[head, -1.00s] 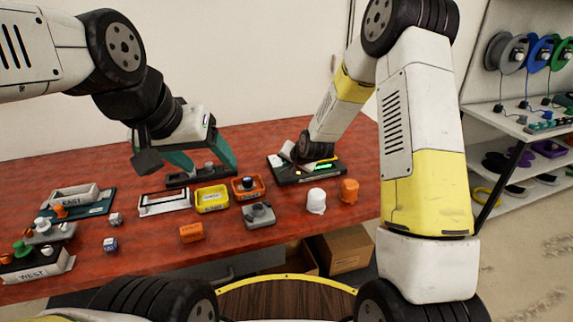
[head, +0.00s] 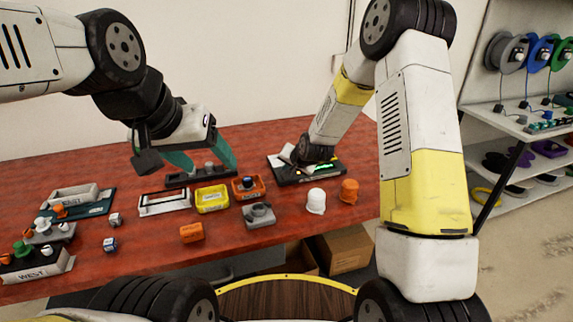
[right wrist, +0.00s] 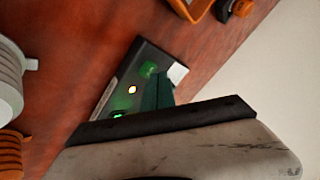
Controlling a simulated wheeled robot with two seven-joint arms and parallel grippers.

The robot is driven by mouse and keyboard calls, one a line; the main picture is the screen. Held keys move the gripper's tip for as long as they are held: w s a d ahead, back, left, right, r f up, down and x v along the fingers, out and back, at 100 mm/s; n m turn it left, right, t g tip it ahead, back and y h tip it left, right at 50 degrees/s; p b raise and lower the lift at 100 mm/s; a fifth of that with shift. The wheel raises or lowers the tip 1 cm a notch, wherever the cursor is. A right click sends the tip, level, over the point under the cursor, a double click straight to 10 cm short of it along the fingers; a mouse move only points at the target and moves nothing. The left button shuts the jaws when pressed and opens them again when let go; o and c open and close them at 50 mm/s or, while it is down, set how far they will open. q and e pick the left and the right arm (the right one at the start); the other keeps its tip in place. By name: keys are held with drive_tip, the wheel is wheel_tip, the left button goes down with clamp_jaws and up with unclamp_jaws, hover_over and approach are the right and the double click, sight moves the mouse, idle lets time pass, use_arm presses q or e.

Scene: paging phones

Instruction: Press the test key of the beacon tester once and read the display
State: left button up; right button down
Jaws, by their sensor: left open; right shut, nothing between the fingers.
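The beacon tester (head: 312,175) is a flat black box near the back right of the table, with a lit green display strip. In the right wrist view the tester (right wrist: 108,97) shows green lit areas and a bright yellowish light; its text is too small to read. My right gripper (right wrist: 158,90) is shut and empty, its green fingers over the tester's face. Whether the tips touch a key, I cannot tell; in the head view my wrist hides them.
A grey device (head: 259,215), a white cup-like piece (head: 316,201) and an orange one (head: 349,190) are near the front edge. Shelves (head: 530,120) stand right.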

drive_tip(key=shift+f, duration=0.5)
idle(0.3)
drive_tip(key=shift+r, duration=0.9)
drive_tip(key=shift+r, duration=2.5)
